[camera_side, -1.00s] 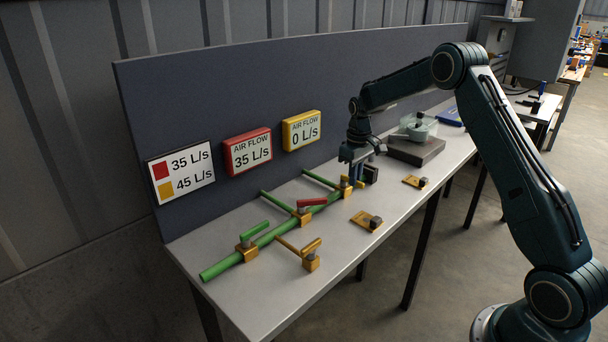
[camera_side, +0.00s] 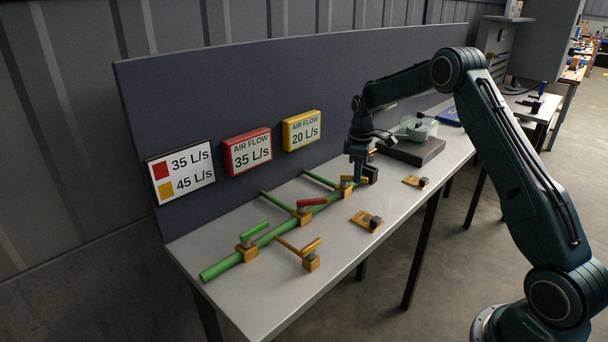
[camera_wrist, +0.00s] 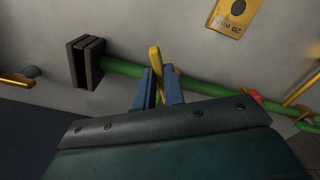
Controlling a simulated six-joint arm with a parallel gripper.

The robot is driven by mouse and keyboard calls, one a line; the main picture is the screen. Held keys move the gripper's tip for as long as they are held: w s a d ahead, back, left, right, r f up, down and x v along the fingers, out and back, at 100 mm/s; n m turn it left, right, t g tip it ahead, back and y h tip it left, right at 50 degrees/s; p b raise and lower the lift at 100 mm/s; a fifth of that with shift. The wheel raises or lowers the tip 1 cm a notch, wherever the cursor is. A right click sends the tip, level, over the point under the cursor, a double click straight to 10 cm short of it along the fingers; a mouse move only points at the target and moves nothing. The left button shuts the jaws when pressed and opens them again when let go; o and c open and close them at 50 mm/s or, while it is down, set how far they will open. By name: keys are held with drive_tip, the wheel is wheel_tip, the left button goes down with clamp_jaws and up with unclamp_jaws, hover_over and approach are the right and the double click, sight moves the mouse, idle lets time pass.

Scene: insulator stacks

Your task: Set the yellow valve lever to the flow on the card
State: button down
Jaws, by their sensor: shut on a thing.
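The card (camera_side: 181,172) on the back panel reads 35 L/s beside a red square and 45 L/s beside a yellow square. The yellow-framed display (camera_side: 301,130) reads 20 L/s. The red-framed display (camera_side: 247,151) reads 35 L/s. My gripper (camera_side: 359,171) is low at the far end of the green pipe (camera_side: 275,233). In the wrist view its blue fingers (camera_wrist: 159,88) are shut on the yellow valve lever (camera_wrist: 155,59), whose end sticks out between them.
A red lever (camera_side: 312,202) and a green lever (camera_side: 254,229) sit on the same pipe. Small yellow plates (camera_side: 366,221) lie near the front edge. A dark block (camera_side: 415,150) stands beyond my gripper.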

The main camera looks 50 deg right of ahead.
drive_tip(key=n, duration=0.2)
drive_tip(key=w+d+n, duration=0.1)
drive_tip(key=shift+n, duration=0.4)
drive_tip(key=shift+w+d+r+n, duration=0.1)
drive_tip(key=shift+w+d+n, duration=0.15)
drive_tip(key=shift+n, duration=0.75)
drive_tip(key=shift+w+d+n, duration=0.1)
drive_tip(key=shift+w+n, duration=0.15)
drive_tip(key=shift+n, duration=0.75)
drive_tip(key=c, duration=1.5)
unclamp_jaws()
wheel_tip(320, 180, up, 14)
drive_tip(key=shift+f, duration=0.1)
